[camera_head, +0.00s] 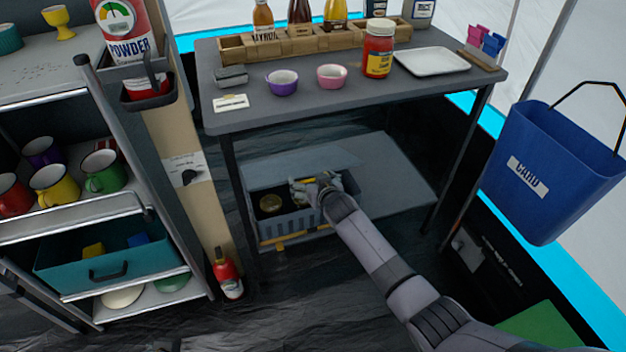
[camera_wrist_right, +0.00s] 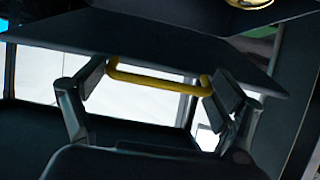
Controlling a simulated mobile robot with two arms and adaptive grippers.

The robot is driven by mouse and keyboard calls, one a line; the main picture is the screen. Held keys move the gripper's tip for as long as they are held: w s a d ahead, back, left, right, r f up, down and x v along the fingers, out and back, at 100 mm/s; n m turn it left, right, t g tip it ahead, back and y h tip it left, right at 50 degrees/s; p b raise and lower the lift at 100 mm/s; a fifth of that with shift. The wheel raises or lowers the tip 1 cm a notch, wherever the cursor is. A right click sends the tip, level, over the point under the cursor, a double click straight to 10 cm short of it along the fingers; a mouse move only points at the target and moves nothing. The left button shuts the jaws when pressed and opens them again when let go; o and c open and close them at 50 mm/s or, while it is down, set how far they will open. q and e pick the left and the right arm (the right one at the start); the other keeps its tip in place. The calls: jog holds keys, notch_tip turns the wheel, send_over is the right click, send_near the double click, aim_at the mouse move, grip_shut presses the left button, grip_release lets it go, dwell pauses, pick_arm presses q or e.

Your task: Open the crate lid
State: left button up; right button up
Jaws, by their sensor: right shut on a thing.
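The grey crate (camera_head: 283,228) sits low under the table, with a ribbed front wall. Its dark inside shows, with a round gold-topped thing (camera_head: 271,203) in it. A flat grey panel, the lid (camera_head: 290,160), appears raised above the opening at the back; its exact angle is hard to tell. My right gripper (camera_head: 312,187) reaches in from the right to the crate's opening. In the right wrist view its fingers (camera_wrist_right: 155,92) are at both ends of a yellow handle (camera_wrist_right: 155,80) on the dark panel's edge. The gripper is shut on this handle. My left gripper is not in view.
The table (camera_head: 230,115) stands over the crate, with bowls, a jar and a bottle rack on top. Its legs flank the crate. A shelf unit (camera_head: 110,210) with mugs stands left, a red bottle (camera_head: 228,275) on the floor beside it. A blue bin (camera_head: 545,175) hangs right.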

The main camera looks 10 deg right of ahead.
jog(key=shift+w+d+r, duration=0.25)
jog(key=shift+r, duration=0.2)
jog(key=shift+w+r+p, duration=0.2)
jog(key=shift+r+p, duration=0.25)
jog(key=shift+p, duration=0.25)
jog(key=shift+w+a+r+p, duration=0.1)
jog(key=shift+w+r+p, duration=0.25)
jog(key=shift+r+p, duration=0.15)
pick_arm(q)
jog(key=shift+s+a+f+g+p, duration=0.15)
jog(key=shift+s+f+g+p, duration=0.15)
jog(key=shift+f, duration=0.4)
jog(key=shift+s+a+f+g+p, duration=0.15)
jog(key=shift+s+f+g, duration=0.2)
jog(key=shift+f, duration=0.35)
pick_arm(e)
jog(key=shift+w+a+r, duration=0.15)
jog(key=shift+w+r, duration=0.45)
jog(key=shift+r, duration=0.25)
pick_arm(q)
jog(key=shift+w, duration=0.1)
pick_arm(e)
jog(key=o, duration=1.5)
jog(key=shift+f, duration=0.15)
jog(key=shift+c, duration=0.2)
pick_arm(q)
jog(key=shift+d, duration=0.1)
pick_arm(e)
jog(key=shift+s, duration=0.15)
